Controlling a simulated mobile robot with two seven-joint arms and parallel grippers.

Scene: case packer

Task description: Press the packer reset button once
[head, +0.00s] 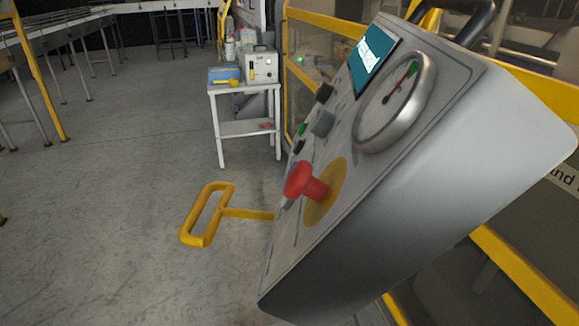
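The packer control panel (350,165) is a grey slanted box, seen steeply from the side at close range on the right. A large red mushroom button (299,181) on a yellow round plate (330,190) sticks out of its lower face. Above it are a grey knob or button (322,123), a black one (324,93), a small green one (301,130) and a small dark one (299,147). I cannot read their labels, so I cannot tell which is the reset button. Part of the face is hidden behind the red button. Neither gripper is in view.
The panel also carries a round gauge (397,103) and a lit screen (373,57). A yellow loop handle (207,215) sticks out left of the panel. A white cart (216,118) with boxes stands behind. Yellow guard rails (520,276) run behind the panel.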

